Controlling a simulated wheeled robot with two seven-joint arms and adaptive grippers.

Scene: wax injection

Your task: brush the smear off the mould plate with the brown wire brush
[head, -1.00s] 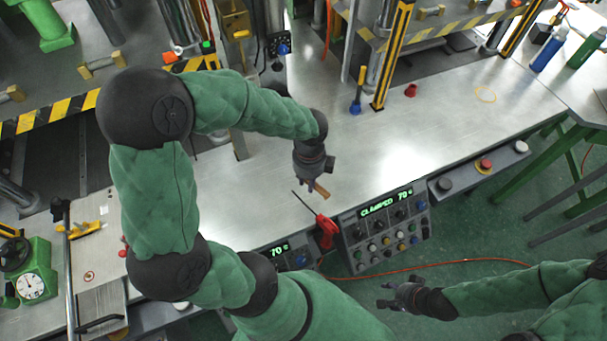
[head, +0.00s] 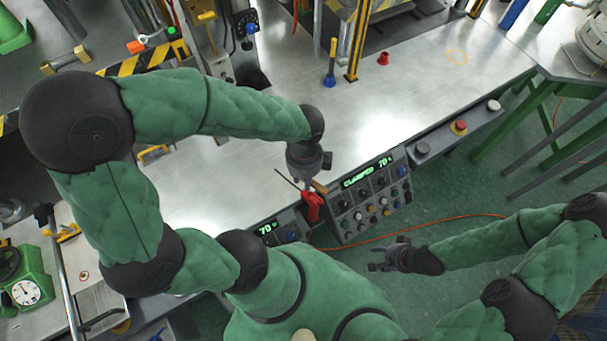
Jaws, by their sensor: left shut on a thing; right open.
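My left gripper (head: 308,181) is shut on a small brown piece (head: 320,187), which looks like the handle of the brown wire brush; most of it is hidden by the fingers. It is over the front edge of the steel bench, just beside a red-handled tool (head: 312,207) with a thin dark shaft. I cannot tell whether they touch. My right gripper (head: 378,267) is open and empty, in front of the bench over the green floor. I cannot make out the mould plate or its smear for certain.
Control panels (head: 372,196) line the bench's front edge. Striped press frames (head: 150,57) stand behind. A dial gauge (head: 26,290) is lower left.

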